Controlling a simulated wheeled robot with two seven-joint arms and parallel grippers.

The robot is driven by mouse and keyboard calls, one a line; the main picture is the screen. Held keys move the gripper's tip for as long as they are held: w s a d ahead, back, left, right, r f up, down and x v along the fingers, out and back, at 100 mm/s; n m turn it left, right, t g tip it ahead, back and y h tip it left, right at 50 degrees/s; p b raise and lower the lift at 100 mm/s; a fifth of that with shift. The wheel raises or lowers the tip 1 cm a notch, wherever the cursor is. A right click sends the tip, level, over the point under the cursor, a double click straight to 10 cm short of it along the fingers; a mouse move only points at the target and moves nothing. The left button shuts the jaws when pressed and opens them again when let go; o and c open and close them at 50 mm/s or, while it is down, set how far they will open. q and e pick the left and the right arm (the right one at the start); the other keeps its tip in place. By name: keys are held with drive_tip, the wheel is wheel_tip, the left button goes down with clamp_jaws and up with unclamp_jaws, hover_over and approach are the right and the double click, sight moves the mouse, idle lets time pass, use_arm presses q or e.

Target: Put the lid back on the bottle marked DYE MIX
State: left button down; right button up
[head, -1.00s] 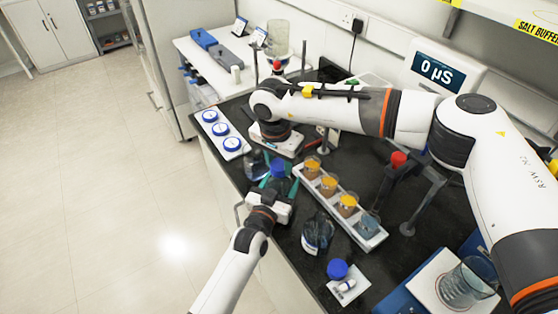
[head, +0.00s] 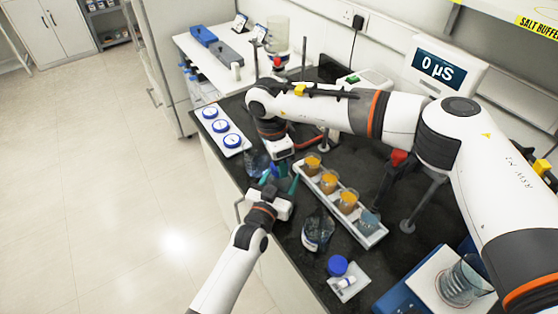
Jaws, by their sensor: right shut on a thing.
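My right gripper (head: 281,165) reaches in from the upper right and points down. It is shut on a blue lid (head: 283,170), which the fingers partly hide. My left gripper (head: 279,183) comes from below. Its teal fingers stand apart, just below the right gripper, and I see nothing clearly clamped between them. A clear bottle (head: 255,162) stands just left of both grippers. Another clear open-topped bottle (head: 318,233) with a label stands nearer, left of the cup rack. I cannot read DYE MIX on either label.
A white rack (head: 372,238) holds several cups, most with orange contents. Clamp stands (head: 408,226) rise behind the rack.

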drive_tip(key=m, duration=0.5)
drive_tip(key=shift+w+m+g, duration=0.1)
drive_tip(key=shift+m+g, duration=0.2)
drive_tip(key=shift+g, duration=0.1)
drive_tip(key=m, duration=0.5)
drive_tip(key=shift+g, duration=0.3)
drive_tip(key=m, duration=0.5)
drive_tip(key=shift+w+y, duration=0.1)
drive_tip(key=shift+y, duration=0.2)
drive_tip(key=m, duration=0.3)
drive_tip(key=m+y, duration=0.1)
drive_tip(key=m, duration=0.3)
drive_tip(key=shift+d+m+g, duration=0.15)
drive_tip(key=shift+m+g, duration=0.15)
drive_tip(key=m, duration=0.9)
drive_tip(key=shift+d+y, duration=0.1)
drive_tip(key=shift+y, duration=0.3)
drive_tip(key=m+t, duration=0.1)
drive_tip(key=m, duration=0.9)
drive_tip(key=shift+m+t, duration=0.4)
